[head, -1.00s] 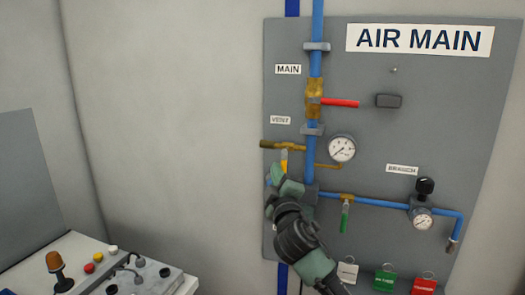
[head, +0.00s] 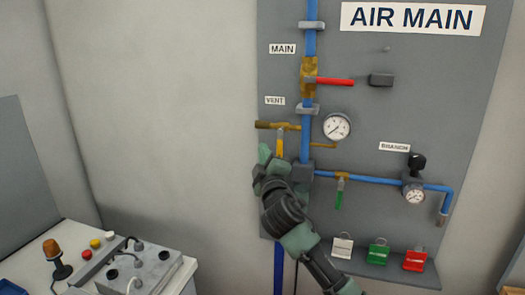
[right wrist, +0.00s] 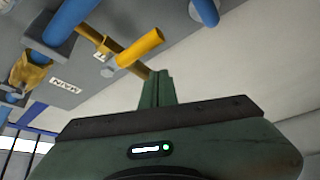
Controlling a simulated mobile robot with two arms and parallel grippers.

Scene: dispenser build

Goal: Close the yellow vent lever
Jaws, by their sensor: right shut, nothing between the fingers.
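The yellow vent lever (head: 280,145) hangs down from the small brass vent valve (head: 279,126), left of the blue main pipe. My right gripper (head: 264,154) is just below and to the left of the lever, pointing up, and partly covers the area by its lower end. In the right wrist view the shut fingers (right wrist: 157,84) hold nothing, and the yellow lever (right wrist: 140,47) lies beyond their tips, slightly left. I cannot tell whether they touch. My left gripper is not in view.
A red main lever (head: 335,82) sticks out to the right above, near a gauge (head: 337,126). A green branch lever (head: 339,194) hangs lower right. Tags (head: 378,252) and padlocks sit on a shelf below. A control console (head: 150,268) stands at lower left; the wall between is clear.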

